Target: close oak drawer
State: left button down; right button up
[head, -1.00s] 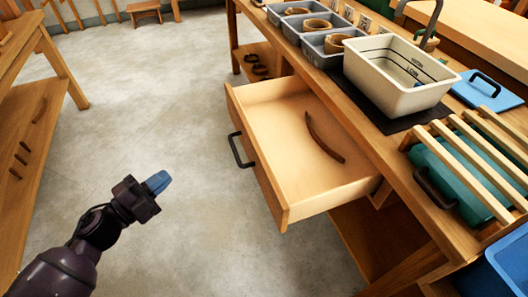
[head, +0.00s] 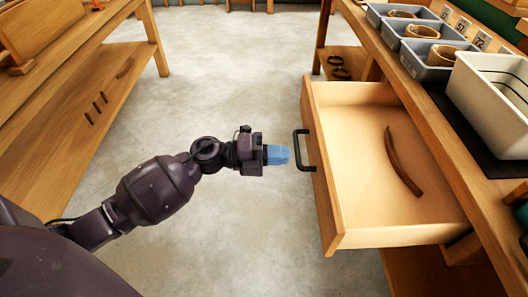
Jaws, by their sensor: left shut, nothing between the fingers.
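The oak drawer (head: 322,170) is pulled well out of the bench on the right. A dark bar handle (head: 301,150) is on its front, facing left. A curved brown strip (head: 399,165) lies inside the drawer. My left gripper (head: 279,154) is shut and empty, its blue fingertips pointing right at the handle. In the picture a small gap shows between fingertips and handle. My right gripper is not in view.
The bench top (head: 448,124) holds grey bins (head: 428,73) with brown rings and a cream tub (head: 486,101). Another wooden bench (head: 92,70) stands at left. The concrete floor between them is clear.

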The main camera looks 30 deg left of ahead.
aim_at(320, 154)
pick_arm(q)
jog(key=b+x, duration=0.1)
jog(key=x, duration=0.4)
jog(key=shift+f, duration=0.15)
jog(key=shift+w+d, duration=0.4)
jog(key=shift+d, duration=0.2)
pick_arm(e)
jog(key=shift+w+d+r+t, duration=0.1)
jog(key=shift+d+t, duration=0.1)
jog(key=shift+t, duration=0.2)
pick_arm(q)
jog(key=shift+w+d, duration=0.1)
jog(key=shift+w+d+r, duration=0.1)
jog(key=shift+d+r, duration=0.05)
jog(key=shift+r, duration=0.1)
jog(key=p+x, duration=0.1)
jog(key=x, duration=0.9)
jog(key=p+x, duration=0.1)
jog(key=x, duration=0.9)
jog(key=shift+w+d+f, duration=0.15)
jog(key=shift+d+f, duration=0.05)
jog(key=shift+f, duration=0.05)
jog(key=shift+x, duration=0.85)
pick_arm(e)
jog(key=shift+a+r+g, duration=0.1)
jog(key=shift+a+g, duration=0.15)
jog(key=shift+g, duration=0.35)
pick_arm(q)
jog(key=shift+r, duration=0.1)
